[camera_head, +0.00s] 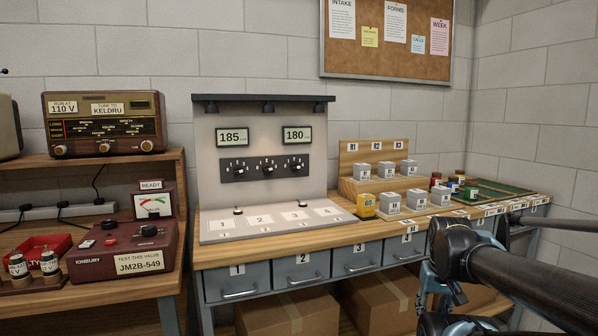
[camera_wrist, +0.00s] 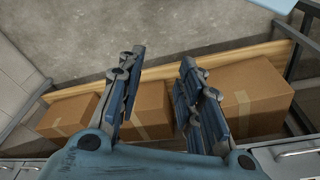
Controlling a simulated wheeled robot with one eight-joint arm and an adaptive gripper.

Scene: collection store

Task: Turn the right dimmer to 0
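A dark panel (camera_head: 267,167) on the grey display stand carries three dimmer knobs in a row. The right dimmer (camera_head: 296,166) is the rightmost knob, below the display reading 180 (camera_head: 297,135). The left display (camera_head: 231,138) reads 185. The exact pointer position of the right dimmer is too small to read. My gripper (camera_wrist: 162,62) is open and empty in the wrist view, its two blue fingers apart. In the head view my arm is at the lower right, well away from the dimmers and in front of the bench. The dimmers are not in the wrist view.
A sloped white board (camera_head: 270,232) numbered 1 to 4 lies before the panel. Grey drawers (camera_head: 302,265) sit under the bench top. Cardboard boxes (camera_wrist: 255,97) lie below. A red tester (camera_head: 120,250) stands left.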

